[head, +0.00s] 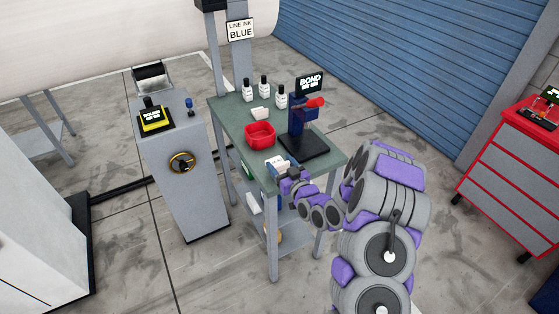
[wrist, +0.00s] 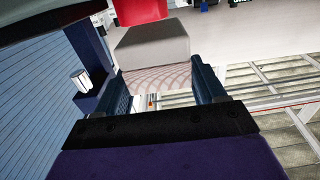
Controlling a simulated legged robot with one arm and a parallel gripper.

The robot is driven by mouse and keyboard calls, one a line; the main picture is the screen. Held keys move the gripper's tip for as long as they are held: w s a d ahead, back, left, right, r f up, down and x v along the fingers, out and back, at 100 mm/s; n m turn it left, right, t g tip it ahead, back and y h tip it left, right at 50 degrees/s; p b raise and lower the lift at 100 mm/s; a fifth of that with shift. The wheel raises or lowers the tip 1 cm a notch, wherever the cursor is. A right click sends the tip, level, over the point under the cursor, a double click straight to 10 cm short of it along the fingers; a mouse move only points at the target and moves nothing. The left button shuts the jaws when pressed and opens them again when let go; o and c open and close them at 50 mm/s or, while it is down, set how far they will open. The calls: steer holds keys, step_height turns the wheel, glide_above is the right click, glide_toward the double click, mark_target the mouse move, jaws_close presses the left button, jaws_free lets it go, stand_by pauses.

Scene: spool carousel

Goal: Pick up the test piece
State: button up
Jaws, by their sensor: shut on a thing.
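The test piece, a pale block with a grey face and a pinkish ribbed face, sits between my fingers in the wrist view (wrist: 154,45). My gripper (wrist: 157,72) is shut on it, with one dark blue finger on each side. In the head view my gripper (head: 278,170) is at the near edge of the green-topped table (head: 237,132). The test piece shows there as a small white shape (head: 276,163), partly covered by the fingers. It is in front of the red bin and left of the bond tester's base.
A red bin (head: 260,134), the blue bond tester (head: 296,118) with its screen, several white bottles (head: 247,90) and a small white block (head: 260,113) are on the table. A grey pedestal (head: 185,190) stands left, a red cabinet (head: 508,160) far right.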

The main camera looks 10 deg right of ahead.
steer(key=s+r+p, duration=0.1)
steer(key=s+p, duration=0.8)
steer(key=s, duration=0.4)
steer(key=w+d+r+m+h+b, duration=0.2)
steer(key=w+r+b, duration=0.1)
steer(key=w+r, duration=0.9)
steer(key=w+a+r+m+h+b, duration=0.1)
steer(key=w+r+h, duration=0.15)
steer(key=r, duration=0.45)
steer(key=w+a+r+m+h+b, duration=0.1)
steer(key=w+r, duration=0.3)
steer(key=r, duration=0.4)
steer(key=s+f, duration=0.4)
steer(key=f, duration=0.4)
steer(key=s+f, duration=0.4)
steer(key=f, duration=0.3)
steer(key=shift+f+t, duration=0.35)
steer(key=shift+t, duration=0.05)
steer(key=shift+w+r, duration=0.1)
steer(key=shift+w, duration=0.1)
